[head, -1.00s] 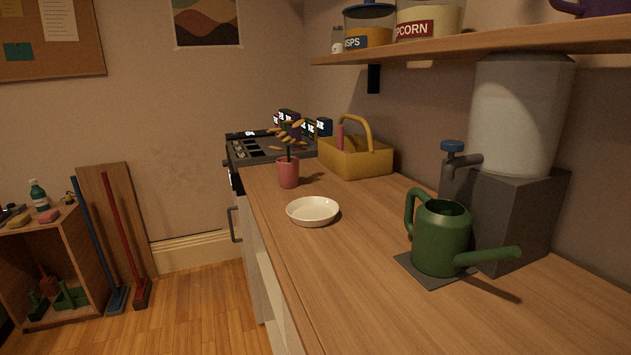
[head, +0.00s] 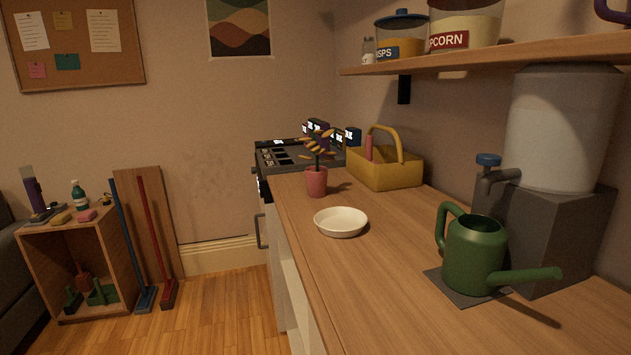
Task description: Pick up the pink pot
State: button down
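The pink pot (head: 316,183) stands upright on the wooden counter (head: 375,270), close to its left edge near the stove. A plant with a dark stem and drooping orange-yellow leaves (head: 318,146) grows from it. A white shallow dish (head: 341,222) sits on the counter in front of the pot, apart from it. My gripper does not show in the head view.
A yellow basket (head: 385,168) stands right of the pot. A green watering can (head: 474,254) sits on a dark mat before a water dispenser (head: 555,180). A shelf (head: 490,52) with jars overhangs the right side. The floor (head: 225,310) left of the counter is clear.

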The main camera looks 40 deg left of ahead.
aim_at(317, 175)
jog(key=k+j, duration=0.1)
jog(key=j, duration=0.2)
jog(key=k+j, duration=0.1)
jog(key=j, duration=0.2)
jog(key=k+j, duration=0.1)
jog(key=j, duration=0.2)
jog(key=i+j, duration=0.1)
jog(key=j, duration=0.3)
jog(key=i+j, duration=0.15)
jog(key=j, duration=0.25)
jog(key=i+j, duration=0.1)
jog(key=j, duration=0.3)
jog(key=i+j, duration=0.1)
jog(key=i, duration=0.75)
